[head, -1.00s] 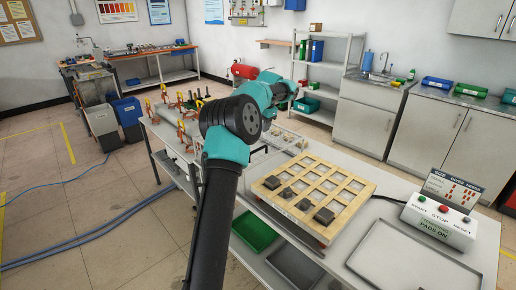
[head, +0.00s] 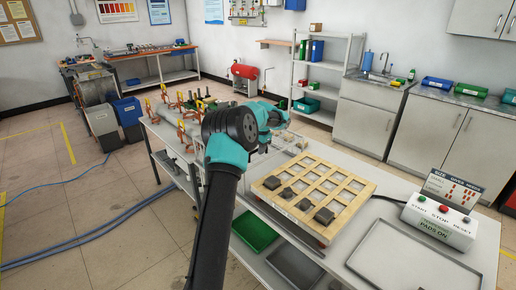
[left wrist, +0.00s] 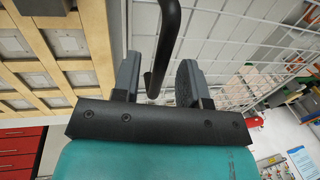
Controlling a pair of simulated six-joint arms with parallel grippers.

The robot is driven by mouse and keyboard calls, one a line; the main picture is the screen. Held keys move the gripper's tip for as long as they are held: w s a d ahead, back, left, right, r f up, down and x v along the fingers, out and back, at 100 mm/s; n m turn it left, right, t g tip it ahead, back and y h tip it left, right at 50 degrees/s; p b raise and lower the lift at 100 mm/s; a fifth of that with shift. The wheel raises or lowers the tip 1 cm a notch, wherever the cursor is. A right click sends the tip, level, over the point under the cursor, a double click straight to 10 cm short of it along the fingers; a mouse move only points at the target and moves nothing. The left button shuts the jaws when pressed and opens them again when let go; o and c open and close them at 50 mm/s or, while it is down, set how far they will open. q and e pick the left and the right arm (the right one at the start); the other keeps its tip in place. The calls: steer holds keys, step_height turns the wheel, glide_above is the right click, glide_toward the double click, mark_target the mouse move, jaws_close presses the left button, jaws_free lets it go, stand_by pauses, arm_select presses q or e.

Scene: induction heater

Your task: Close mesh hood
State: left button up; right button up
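The mesh hood (left wrist: 240,45) is a pale wire grid across the upper right of the left wrist view. In the head view, only a little of its wire frame (head: 293,137) shows behind my arm, and the wooden grid tray is uncovered. A black bar handle (left wrist: 167,40) hangs between the fingers of my left gripper (left wrist: 160,82). The fingers are apart, with gaps beside the bar; I see no clear grip on it. In the head view, my teal wrist largely hides the left gripper (head: 279,119). My right gripper is in neither view.
The wooden grid tray (head: 349,183) holds several dark blocks on the bench. A control box (head: 440,222) with START, STOP and RESET buttons and an empty grey tray (head: 415,262) are at the right. Orange clamps (head: 186,137) stand on the bench's left part.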

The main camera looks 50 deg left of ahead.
arm_select(q)
steer(key=shift+c, duration=0.3)
jaws_close()
steer(key=shift+d, duration=0.15)
